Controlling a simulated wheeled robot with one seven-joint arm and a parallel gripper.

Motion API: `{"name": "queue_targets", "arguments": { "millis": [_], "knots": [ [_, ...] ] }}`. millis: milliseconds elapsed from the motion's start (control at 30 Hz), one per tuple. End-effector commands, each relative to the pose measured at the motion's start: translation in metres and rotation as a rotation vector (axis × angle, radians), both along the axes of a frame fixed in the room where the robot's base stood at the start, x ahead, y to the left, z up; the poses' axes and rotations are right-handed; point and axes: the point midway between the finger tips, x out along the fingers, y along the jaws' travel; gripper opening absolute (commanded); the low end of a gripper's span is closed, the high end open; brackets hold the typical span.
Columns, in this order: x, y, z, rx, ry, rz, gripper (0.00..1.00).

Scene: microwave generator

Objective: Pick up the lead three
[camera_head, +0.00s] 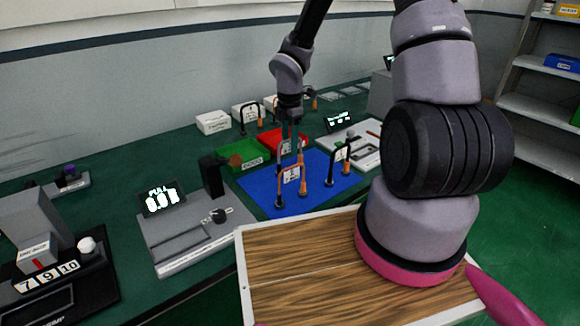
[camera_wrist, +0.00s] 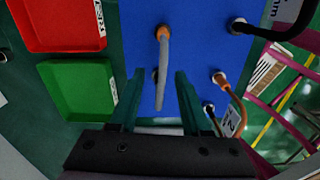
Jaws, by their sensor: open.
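My gripper (camera_head: 290,143) points down over the blue mat (camera_head: 258,190) and is open. An orange lead with a white tag (camera_head: 292,174) stands at the front of the mat, and an orange lead (camera_wrist: 236,100) shows right of the fingers. A black lead (camera_head: 347,153) stands on the mat's right.
A green tray (camera_head: 246,153) and a red tray (camera_head: 287,140) lie behind the mat. A meter with a lit display (camera_head: 161,197) stands on the left, and a second lit display (camera_head: 340,121) is at the back right. Another black lead (camera_wrist: 275,33) is at upper right in the wrist view.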

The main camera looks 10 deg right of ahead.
Motion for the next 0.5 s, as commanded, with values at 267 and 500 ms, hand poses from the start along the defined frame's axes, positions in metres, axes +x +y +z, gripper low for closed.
{"name": "queue_targets", "arguments": {
  "millis": [267,500],
  "knots": [
    [0.0000,-0.0001,-0.0135,0.000,-0.001,0.000,0.47],
    [0.0000,-0.0003,-0.0131,0.000,-0.001,-0.001,0.00]
  ]
}}
